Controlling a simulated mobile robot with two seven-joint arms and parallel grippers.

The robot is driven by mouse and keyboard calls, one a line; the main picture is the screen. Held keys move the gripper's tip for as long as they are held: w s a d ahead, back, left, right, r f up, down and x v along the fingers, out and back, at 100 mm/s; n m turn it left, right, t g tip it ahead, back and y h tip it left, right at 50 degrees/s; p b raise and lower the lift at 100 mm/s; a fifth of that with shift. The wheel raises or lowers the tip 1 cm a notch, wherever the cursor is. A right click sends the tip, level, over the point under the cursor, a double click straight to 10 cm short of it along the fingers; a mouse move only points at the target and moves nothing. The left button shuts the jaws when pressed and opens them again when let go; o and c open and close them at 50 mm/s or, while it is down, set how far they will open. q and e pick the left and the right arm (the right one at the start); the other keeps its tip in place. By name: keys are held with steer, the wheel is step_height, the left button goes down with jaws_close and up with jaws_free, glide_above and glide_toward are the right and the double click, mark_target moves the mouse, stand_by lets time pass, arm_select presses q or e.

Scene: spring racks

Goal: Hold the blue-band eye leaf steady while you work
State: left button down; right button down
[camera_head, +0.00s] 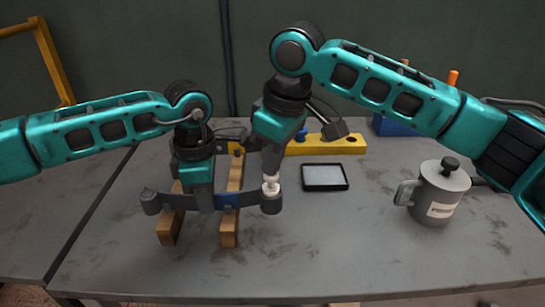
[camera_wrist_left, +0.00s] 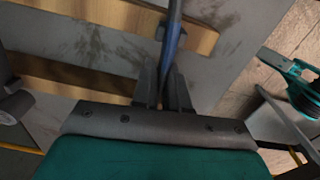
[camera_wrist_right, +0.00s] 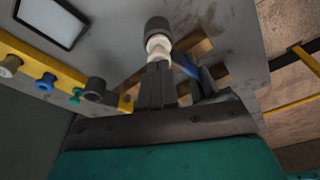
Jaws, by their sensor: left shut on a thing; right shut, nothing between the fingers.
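The blue-band eye leaf (camera_head: 228,200) is a dark grey bar with a round eye at each end and a blue band right of its middle. It lies across two wooden blocks (camera_head: 229,238). My left gripper (camera_head: 203,207) is shut on the bar, left of the band; the bar also shows in the left wrist view (camera_wrist_left: 173,40). A white stepped bushing (camera_head: 271,187) stands upright at the right eye (camera_head: 271,205). My right gripper (camera_head: 271,172) is shut and empty, its tips at the bushing's top. I cannot tell how deep the bushing sits.
A yellow rack (camera_head: 338,145) with holes and coloured pieces stands behind. A black-rimmed tray (camera_head: 325,178) lies right of the leaf. A grey lidded pot (camera_head: 440,190) with a label stands at right. The table's front right is clear.

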arm_select(q)
steer(key=shift+w+r, duration=0.1)
arm_select(e)
step_height(320, 180, up, 7)
stand_by(0.7)
arm_select(q)
steer(key=c, duration=1.1)
jaws_free()
